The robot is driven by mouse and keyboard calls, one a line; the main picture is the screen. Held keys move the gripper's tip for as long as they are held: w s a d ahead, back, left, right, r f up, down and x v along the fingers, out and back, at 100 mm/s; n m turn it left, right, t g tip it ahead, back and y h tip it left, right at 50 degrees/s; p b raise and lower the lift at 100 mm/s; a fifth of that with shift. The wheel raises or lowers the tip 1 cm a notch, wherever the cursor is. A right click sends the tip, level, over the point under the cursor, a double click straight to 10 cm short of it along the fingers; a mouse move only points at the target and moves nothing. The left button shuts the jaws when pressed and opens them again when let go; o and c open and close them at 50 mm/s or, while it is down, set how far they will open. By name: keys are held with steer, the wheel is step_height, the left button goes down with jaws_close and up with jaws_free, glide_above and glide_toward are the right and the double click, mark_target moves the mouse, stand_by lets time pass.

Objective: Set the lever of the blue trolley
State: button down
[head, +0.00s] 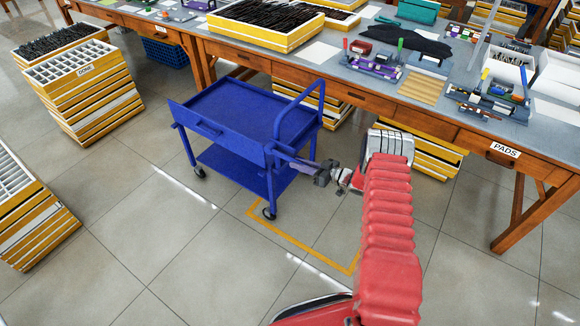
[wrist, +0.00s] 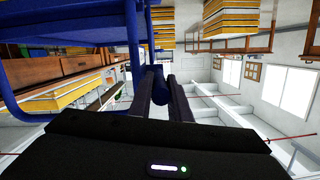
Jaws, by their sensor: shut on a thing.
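The blue trolley (head: 228,118) stands on the tiled floor in the middle of the head view, with an upper tray, a lower shelf and a looped push handle (head: 300,95) at its right end. My gripper (head: 285,156) reaches in from the right to that end, below the loop. In the wrist view my gripper's two dark fingers (wrist: 162,88) are shut on a short blue rounded piece, which looks like the trolley's lever (wrist: 155,76). The fingers hide most of it, so its setting cannot be told. Blue trolley bars (wrist: 133,45) show beside the fingers.
A yellow floor marking (head: 300,246) runs beside the trolley's front wheel. A long workbench (head: 430,105) with trays stands behind, with yellow crates (head: 425,160) under it. Stacked yellow crates (head: 88,100) stand at left. The floor in front is clear.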

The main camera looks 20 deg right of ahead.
steer(key=shift+w+f, duration=0.1)
steer(key=shift+w, duration=0.05)
stand_by(0.3)
steer(key=c, duration=1.6)
jaws_free()
steer(key=shift+a, duration=0.15)
steer(key=shift+c, duration=0.2)
steer(key=v, duration=1.3)
steer(key=shift+s+d, duration=0.25)
steer(key=shift+d, duration=0.1)
steer(key=shift+f, duration=0.1)
